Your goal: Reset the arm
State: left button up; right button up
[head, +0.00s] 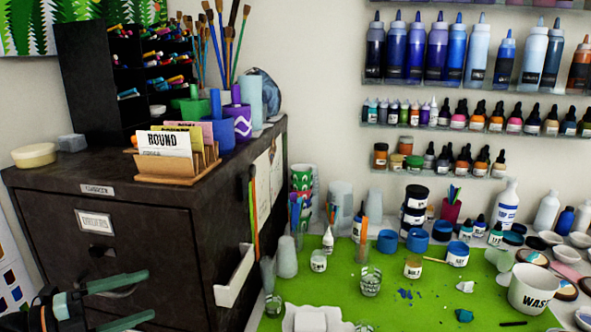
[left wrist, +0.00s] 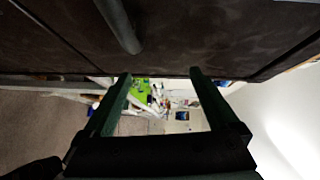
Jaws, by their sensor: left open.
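My left gripper (head: 150,293) is at the lower left of the head view, in front of the dark cabinet (head: 150,240). Its two green fingers are spread apart with nothing between them. In the left wrist view the fingers (left wrist: 160,76) also stand open and empty, pointing toward the dark cabinet face (left wrist: 220,35) across the top. A grey-green bar (left wrist: 119,22) crosses that face. I cannot tell whether the fingers touch the cabinet. My right gripper is in neither view.
A bright green mat (head: 400,310) to the right holds cups and jars, including a white tub (head: 530,290). A wooden card holder (head: 180,170) and brushes stand on the cabinet. A white tray (head: 235,275) sticks out from its side. Bottle shelves (head: 470,85) hang behind.

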pick_arm(q)
notch_tip(320, 180, down, 14)
jog(key=s+d+r+n+t+y, duration=0.15)
jog(key=n+t+y, duration=0.3)
jog(key=n, duration=0.55)
jog(key=s+d+f+n+g+y, duration=0.2)
jog(key=s+d+f+n+g, duration=0.1)
jog(key=s+d+f+n, duration=0.4)
jog(key=s+d+f+n+g+y, duration=0.3)
jog(key=s+d+f+n, duration=0.3)
jog(key=s+f, duration=0.4)
notch_tip(320, 180, down, 4)
jog(key=shift+d+f+n, duration=0.1)
jog(key=shift+d+n, duration=0.3)
jog(key=shift+n, duration=0.1)
